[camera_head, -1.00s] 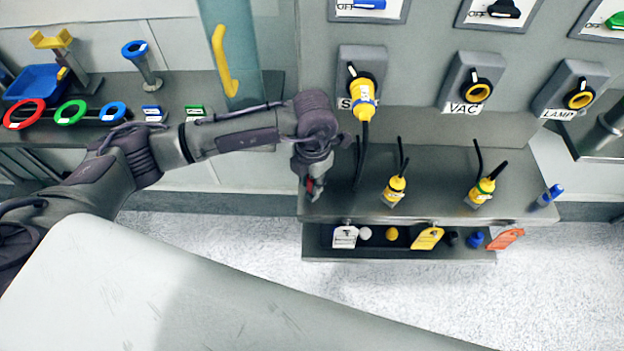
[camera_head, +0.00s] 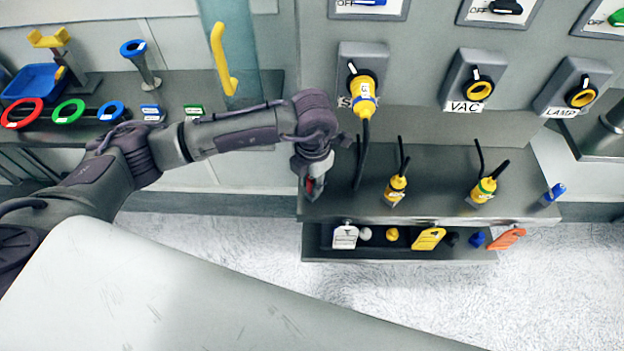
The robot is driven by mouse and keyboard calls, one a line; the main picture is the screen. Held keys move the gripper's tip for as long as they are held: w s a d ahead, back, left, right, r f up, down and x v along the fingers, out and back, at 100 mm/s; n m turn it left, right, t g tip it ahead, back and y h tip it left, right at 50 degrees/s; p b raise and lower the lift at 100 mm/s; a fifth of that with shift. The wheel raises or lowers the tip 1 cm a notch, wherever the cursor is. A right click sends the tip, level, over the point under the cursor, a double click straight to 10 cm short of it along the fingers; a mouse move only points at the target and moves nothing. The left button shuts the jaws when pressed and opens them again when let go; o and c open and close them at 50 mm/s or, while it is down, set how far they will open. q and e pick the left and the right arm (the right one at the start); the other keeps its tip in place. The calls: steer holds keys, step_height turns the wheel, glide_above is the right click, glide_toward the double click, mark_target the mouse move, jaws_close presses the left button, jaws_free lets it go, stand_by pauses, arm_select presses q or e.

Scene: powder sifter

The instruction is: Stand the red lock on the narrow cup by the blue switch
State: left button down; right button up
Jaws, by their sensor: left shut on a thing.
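My left gripper (camera_head: 312,192) points down at the left end of the grey bench, below the left panel. It is shut on the red lock (camera_head: 311,184), of which only a small red patch shows between the fingers. The blue switch (camera_head: 368,3) is at the top edge, on the panel above the left socket, and is partly cut off. I cannot make out the narrow cup; my gripper and wrist cover that end of the bench. Whether the lock touches anything below it is hidden. My right gripper is out of view.
A yellow plug (camera_head: 364,97) sits in the left socket, its black cable hanging beside my wrist. Two yellow plugs (camera_head: 396,188) (camera_head: 484,189) stand on the bench (camera_head: 440,165). A drawer (camera_head: 400,255) below holds tags and small knobs. A blue marker (camera_head: 553,194) is at the right.

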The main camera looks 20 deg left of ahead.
arm_select(q)
steer(key=shift+f+b, duration=0.5)
steer(key=shift+f, duration=0.15)
steer(key=c, duration=0.9)
jaws_free()
steer(key=shift+o, duration=0.2)
